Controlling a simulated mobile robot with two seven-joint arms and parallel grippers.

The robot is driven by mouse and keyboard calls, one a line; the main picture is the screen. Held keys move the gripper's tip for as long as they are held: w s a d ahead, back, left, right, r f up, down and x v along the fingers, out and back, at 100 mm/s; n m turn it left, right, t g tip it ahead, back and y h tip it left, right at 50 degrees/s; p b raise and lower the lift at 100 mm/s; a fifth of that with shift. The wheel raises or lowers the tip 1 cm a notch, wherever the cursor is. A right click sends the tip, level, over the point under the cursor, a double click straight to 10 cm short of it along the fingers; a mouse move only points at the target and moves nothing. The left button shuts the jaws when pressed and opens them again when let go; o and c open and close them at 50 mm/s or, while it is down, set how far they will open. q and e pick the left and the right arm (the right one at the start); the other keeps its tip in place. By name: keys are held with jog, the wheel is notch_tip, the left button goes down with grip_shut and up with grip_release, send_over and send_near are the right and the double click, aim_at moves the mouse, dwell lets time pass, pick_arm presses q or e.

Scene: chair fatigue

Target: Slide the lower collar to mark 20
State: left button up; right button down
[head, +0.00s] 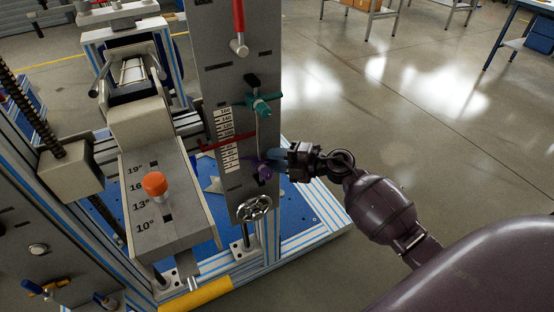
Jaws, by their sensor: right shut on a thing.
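A grey upright panel (236,80) carries a white number scale (228,140) and a vertical rod. A purple lower collar (264,172) sits on the rod near the scale's bottom end. A teal upper collar (261,104) sits higher, near the scale's top. A red pointer (226,143) crosses the scale between them. My right gripper (273,161) reaches in from the right and is shut on the purple collar, partly hiding it. The small scale figures near the lower collar are too small to read surely. My left gripper is out of view.
A handwheel (254,207) is below the collars, and a red handle (239,25) is above. An orange knob (154,184) stands on the sloped grey plate with angle marks at left. Blue-and-silver frame rails surround the base. Open floor lies to the right.

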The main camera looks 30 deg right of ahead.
jog(key=c, duration=1.1)
grip_release()
jog(key=shift+c, duration=0.2)
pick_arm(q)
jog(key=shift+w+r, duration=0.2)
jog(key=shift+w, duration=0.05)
pick_arm(e)
jog(key=shift+s+d, duration=0.1)
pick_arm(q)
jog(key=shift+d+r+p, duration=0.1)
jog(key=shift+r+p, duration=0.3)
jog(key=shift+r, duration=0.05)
pick_arm(e)
jog(key=v, duration=1)
jog(key=shift+s+d, duration=0.15)
jog(key=shift+d, duration=0.1)
